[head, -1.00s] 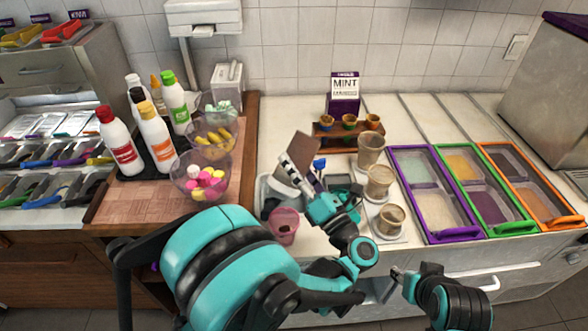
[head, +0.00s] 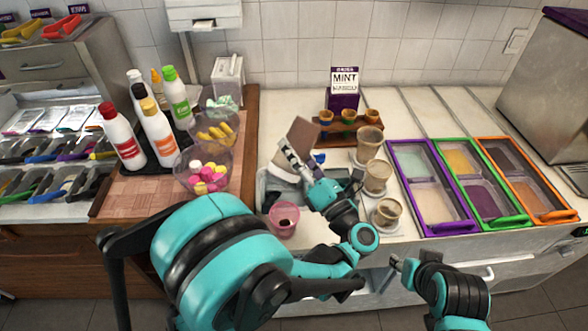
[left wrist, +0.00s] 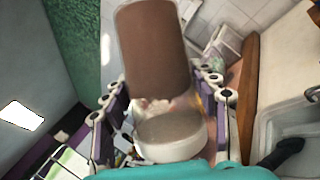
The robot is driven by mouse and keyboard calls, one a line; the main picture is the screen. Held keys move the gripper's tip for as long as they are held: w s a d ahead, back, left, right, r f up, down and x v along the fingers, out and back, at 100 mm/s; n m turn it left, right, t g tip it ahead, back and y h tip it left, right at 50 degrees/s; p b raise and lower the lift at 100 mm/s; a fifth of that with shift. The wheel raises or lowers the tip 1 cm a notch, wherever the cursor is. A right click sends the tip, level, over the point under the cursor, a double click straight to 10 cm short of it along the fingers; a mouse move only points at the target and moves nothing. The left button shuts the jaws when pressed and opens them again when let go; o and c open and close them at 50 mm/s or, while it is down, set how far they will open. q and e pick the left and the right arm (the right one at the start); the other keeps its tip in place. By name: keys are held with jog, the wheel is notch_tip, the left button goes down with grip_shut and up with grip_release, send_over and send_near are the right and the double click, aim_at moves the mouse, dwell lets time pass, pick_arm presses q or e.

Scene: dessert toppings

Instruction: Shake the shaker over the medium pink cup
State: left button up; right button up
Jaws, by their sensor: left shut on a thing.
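My left gripper (head: 291,158) is shut on the shaker (head: 303,136), which has a brown body and a white end. In the head view the shaker is tilted, white end toward the lower left, above and behind the pink cup. The left wrist view shows the shaker's brown body (left wrist: 153,45) and white end (left wrist: 172,138) between the finger pads. The pink cup (head: 284,219) stands upright on the counter, with something dark inside. My right gripper (head: 393,274) is low at the counter's front; its fingers are too small to judge.
Several beige cups, including one in front (head: 387,213), stand right of my left gripper. Framed topping bins (head: 430,190) lie farther right. A clear bowl of coloured balls (head: 203,172) and bottles (head: 122,138) stand on the wooden board at left. A grey sink or bin lies behind the pink cup.

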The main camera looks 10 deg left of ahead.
pick_arm(q)
jog(key=shift+f, duration=0.1)
notch_tip(320, 180, down, 8)
jog(key=b, duration=0.6)
jog(key=shift+r, duration=0.25)
jog(key=shift+r+p, duration=3.05)
jog(key=shift+r, duration=0.85)
jog(key=shift+f, duration=0.15)
